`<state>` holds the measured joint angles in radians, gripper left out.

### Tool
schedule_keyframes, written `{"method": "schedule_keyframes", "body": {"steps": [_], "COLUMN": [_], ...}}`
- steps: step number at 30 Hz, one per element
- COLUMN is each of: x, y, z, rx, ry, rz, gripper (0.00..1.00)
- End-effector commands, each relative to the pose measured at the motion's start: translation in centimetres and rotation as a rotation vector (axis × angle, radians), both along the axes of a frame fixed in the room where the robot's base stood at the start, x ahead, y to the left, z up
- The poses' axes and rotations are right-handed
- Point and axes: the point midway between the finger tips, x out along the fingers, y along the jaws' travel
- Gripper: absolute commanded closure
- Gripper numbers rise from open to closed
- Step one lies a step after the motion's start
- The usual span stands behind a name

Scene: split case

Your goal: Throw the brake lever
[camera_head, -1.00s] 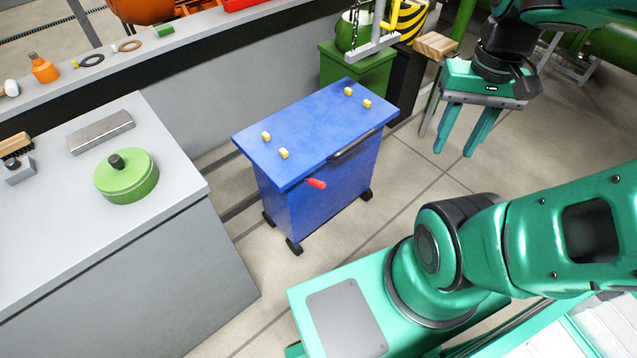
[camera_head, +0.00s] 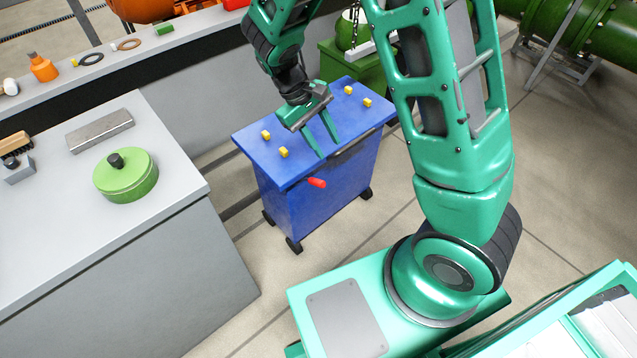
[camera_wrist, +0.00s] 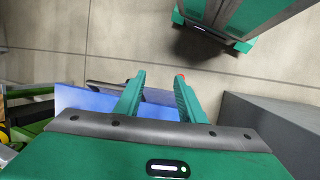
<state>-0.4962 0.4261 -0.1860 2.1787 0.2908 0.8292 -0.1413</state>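The brake lever with a red grip (camera_head: 317,183) sticks out from the near side of a blue wheeled cart (camera_head: 322,196). In the wrist view a small red tip (camera_wrist: 181,76) shows just beyond the right finger; most of the lever is hidden there. My gripper (camera_head: 329,150) is open and empty, with its fingers pointing down over the cart's near edge, above the lever and apart from it in the head view. In the wrist view my gripper (camera_wrist: 160,84) has its fingers spread, with the blue cart top (camera_wrist: 85,102) at the left.
Several yellow blocks (camera_head: 284,152) sit on the cart top. A dark handle bar (camera_head: 356,147) runs along its near edge. A grey bench (camera_head: 60,240) with a green lidded pot (camera_head: 126,178) stands left. A green box (camera_head: 340,62) is behind. Floor is clear around the cart's front.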

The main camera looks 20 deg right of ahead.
Motion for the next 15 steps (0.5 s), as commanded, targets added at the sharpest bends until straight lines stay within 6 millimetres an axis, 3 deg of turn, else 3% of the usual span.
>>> {"method": "schedule_keyframes", "body": {"steps": [3, 7, 15], "x": [0.8, 1.2, 1.1], "y": [3.0, 5.1, 5.9], "z": [-3.3, -5.6, -7.7], "rx": [-0.035, -0.058, -0.074], "ry": [0.029, 0.046, 0.056], "rz": [0.093, 0.162, 0.201], "gripper": [0.64, 0.64, 0.64]}}
